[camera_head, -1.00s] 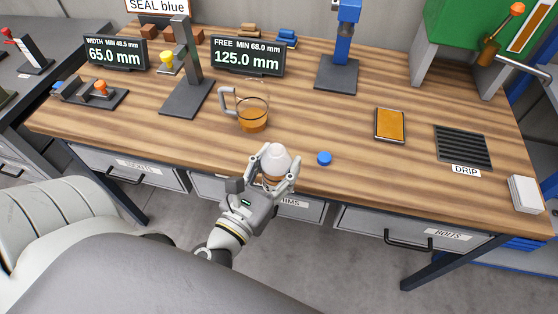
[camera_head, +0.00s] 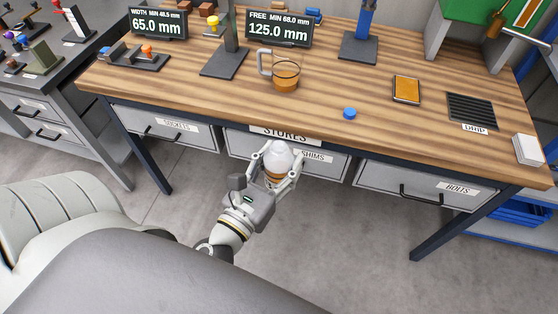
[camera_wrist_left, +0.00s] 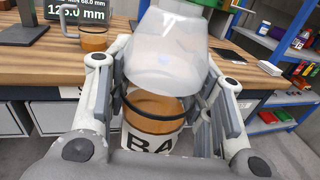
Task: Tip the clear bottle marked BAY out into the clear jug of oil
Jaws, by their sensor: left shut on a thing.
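The clear bottle (camera_head: 279,156) has a pale, frosted upper part and amber liquid low in it. In the left wrist view the bottle (camera_wrist_left: 168,55) shows a white label with the letters BA; the rest of the label is hidden. My left gripper (camera_head: 276,163) is shut around the bottle, in front of the bench edge by the drawers. The clear jug (camera_head: 286,74) stands upright on the bench beyond it, amber oil in its lower part and its handle to the left. The jug also shows in the left wrist view (camera_wrist_left: 94,38). My right gripper is out of view.
A blue cap (camera_head: 349,113) lies near the front edge of the bench (camera_head: 210,100), right of the jug. An orange-faced tablet (camera_head: 406,89) and a drip grate (camera_head: 471,110) lie further right. A dark stand (camera_head: 226,62) is left of the jug. Drawers (camera_head: 170,127) sit below.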

